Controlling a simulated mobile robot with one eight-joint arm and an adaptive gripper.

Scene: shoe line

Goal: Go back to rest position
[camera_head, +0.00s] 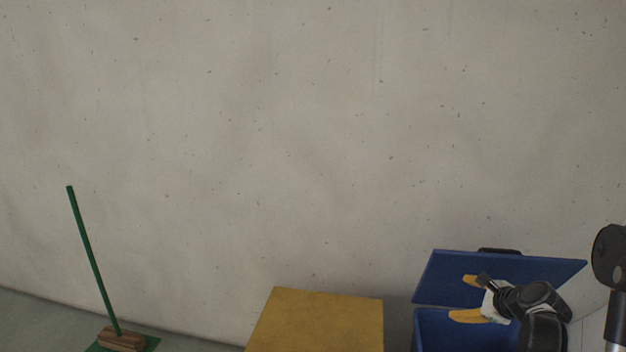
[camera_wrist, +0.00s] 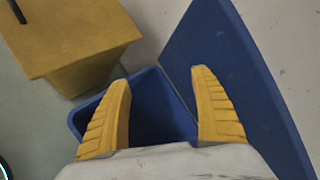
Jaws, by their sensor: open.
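My gripper (camera_head: 467,298) is at the right of the head view, with its two yellow fingers apart and nothing between them. In the wrist view my gripper (camera_wrist: 164,108) also shows open and empty, its fingers in front of a blue bin (camera_wrist: 76,118). The blue bin also shows in the head view (camera_head: 430,325), below and behind the fingers. Its blue lid (camera_head: 440,280) stands raised behind the gripper, and the lid fills the right of the wrist view (camera_wrist: 230,70). My wrist hides part of the bin.
A yellow box-like block (camera_head: 318,320) stands left of the bin; it is at the upper left of the wrist view (camera_wrist: 75,40). A broom with a green handle (camera_head: 92,255) leans at the far left. A bare concrete wall (camera_head: 280,130) rises behind everything.

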